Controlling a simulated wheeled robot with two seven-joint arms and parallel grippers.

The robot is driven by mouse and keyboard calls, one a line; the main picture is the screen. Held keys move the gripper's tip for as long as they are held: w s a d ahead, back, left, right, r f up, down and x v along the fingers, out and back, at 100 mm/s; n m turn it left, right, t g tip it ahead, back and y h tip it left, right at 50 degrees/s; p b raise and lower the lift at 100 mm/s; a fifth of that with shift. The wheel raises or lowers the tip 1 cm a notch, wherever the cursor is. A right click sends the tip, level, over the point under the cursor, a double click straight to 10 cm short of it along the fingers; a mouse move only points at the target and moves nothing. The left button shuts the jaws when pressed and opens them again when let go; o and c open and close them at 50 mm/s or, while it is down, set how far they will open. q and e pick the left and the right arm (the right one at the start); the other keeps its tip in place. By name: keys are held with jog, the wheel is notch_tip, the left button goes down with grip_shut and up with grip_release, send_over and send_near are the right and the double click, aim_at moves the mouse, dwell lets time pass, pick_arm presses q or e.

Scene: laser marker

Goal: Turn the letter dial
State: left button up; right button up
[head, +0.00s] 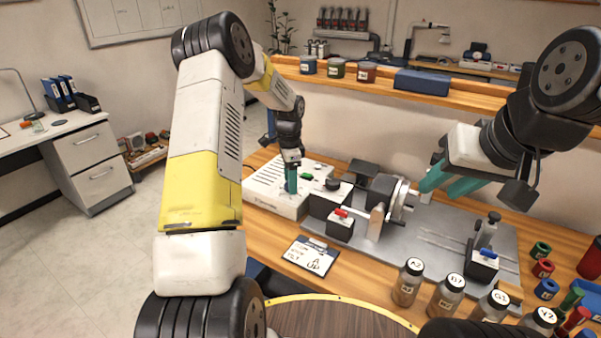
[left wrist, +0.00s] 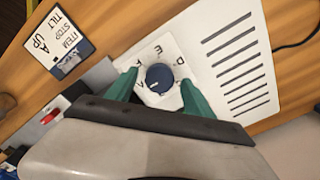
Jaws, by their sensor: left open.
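The letter dial (left wrist: 159,77) is a round dark blue knob with a white pointer mark on a pale plate with letters around it, in the left wrist view. It sits on a white slotted box (head: 266,185), seen in the head view, where the dial itself is hidden by my gripper. My left gripper (head: 291,180) is over the box; its green fingers (left wrist: 158,82) are open, one on each side of the dial. Whether they touch it I cannot tell.
A clipboard card (head: 311,256) with letters lies in front of the box. The marking machine (head: 385,195) with its round chuck stands right of the box. Several lettered jars (head: 407,283) line the front right. A wooden shelf (head: 490,90) runs along the back.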

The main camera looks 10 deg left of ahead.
pick_arm(q)
notch_tip(320, 180, up, 7)
jog(key=shift+r, duration=0.1)
dwell(0.4)
notch_tip(320, 180, up, 7)
dwell(0.7)
